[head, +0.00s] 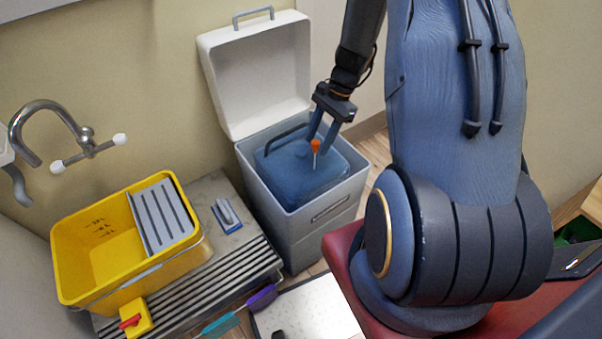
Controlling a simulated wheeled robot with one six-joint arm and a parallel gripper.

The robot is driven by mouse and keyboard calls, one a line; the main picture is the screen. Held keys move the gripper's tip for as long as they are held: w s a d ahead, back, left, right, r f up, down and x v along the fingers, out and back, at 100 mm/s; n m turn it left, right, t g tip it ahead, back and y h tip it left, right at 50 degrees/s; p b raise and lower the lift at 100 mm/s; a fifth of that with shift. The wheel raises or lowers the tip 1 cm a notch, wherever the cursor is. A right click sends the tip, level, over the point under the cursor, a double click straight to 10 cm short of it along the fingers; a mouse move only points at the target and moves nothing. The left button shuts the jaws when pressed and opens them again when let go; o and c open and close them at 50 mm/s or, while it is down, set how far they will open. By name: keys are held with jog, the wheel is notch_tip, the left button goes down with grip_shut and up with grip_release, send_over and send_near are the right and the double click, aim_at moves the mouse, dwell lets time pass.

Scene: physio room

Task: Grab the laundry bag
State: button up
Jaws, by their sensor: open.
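A blue bag (296,178) with a dark carry handle lies inside an open grey bin (330,207). I take it to be the laundry bag. Its lower part is hidden by the bin walls. My gripper (318,143) points down over the bin opening, above the right part of the bag and to the right of the handle. Its two fingers are apart. A small orange piece with a thin pale stem (315,147) shows between the fingertips; I cannot tell what it belongs to or whether it touches the bag.
The bin's white lid (258,75) stands raised behind it. To the left, a yellow tub (110,262) and a blue-and-grey brush (226,214) sit on a ribbed metal drainer (215,285) below a tap (85,140). A white board (308,310) lies in front.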

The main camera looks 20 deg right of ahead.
jog(key=p, duration=0.2)
send_over(301, 168)
jog(key=s+d, duration=0.2)
jog(key=s, duration=0.1)
jog(key=shift+w+d+f, duration=0.1)
jog(key=shift+w+f, duration=0.05)
jog(key=shift+f, duration=1.75)
jog(key=shift+w+d+f, duration=0.1)
jog(key=shift+f, duration=1.75)
grip_shut()
jog(key=shift+r, duration=0.1)
